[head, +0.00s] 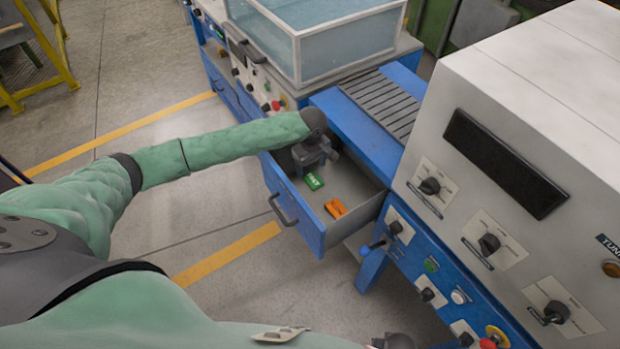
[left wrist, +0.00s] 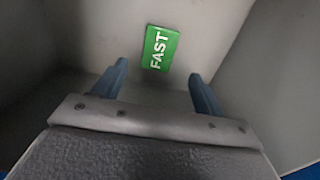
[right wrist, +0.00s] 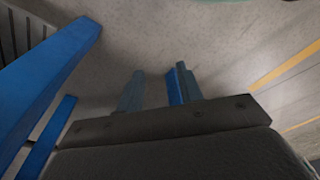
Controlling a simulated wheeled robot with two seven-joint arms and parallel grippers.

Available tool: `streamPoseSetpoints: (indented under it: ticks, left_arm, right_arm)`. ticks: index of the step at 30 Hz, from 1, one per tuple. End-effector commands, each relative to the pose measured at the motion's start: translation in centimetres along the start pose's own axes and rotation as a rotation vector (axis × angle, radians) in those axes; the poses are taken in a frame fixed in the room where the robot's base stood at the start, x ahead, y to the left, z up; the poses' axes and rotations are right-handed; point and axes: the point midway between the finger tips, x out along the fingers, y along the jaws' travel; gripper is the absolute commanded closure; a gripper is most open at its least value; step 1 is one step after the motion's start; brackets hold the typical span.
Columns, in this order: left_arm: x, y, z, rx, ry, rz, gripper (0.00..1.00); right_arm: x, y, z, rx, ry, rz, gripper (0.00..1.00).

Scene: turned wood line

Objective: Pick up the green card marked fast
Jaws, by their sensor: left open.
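The green card marked FAST (head: 314,181) lies flat in the open drawer (head: 352,190), close to an orange card (head: 336,208). The green card also shows in the left wrist view (left wrist: 160,49), just beyond the fingertips. My left gripper (head: 318,160) is over the drawer, behind the green card in the head view. In the left wrist view its two blue fingers (left wrist: 158,88) are apart with nothing between them. My right gripper (right wrist: 158,85) points down at the floor, its fingers apart and empty. In the head view only a dark part of it shows at the bottom edge.
The drawer's blue front with its handle (head: 283,209) stands out from the blue bench. A grey machine (head: 545,110) with knobs stands to the right. A clear-walled tank (head: 325,40) and a slatted conveyor (head: 385,100) are behind. The floor at left is open.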

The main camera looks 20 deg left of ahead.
Motion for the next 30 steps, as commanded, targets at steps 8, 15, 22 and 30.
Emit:
streamPoseSetpoints:
  ticks: [8,15,22,30]
  left_arm:
    - [1.9,0.2,0.0,0.001,0.0,-0.001,0.29]
    - [4.5,0.3,0.0,0.001,0.001,0.0,0.29]
    - [5.9,0.3,0.1,0.002,0.001,0.001,0.29]
    - [5.9,0.3,0.1,0.002,0.001,0.001,0.47]
  right_arm:
    - [1.9,0.5,0.7,-0.004,0.007,0.007,0.64]
    - [4.6,1.2,1.6,-0.011,0.023,0.017,0.64]
    - [5.6,1.5,2.0,-0.013,0.03,0.021,0.64]
    - [5.6,1.5,2.0,-0.013,0.03,0.02,0.64]
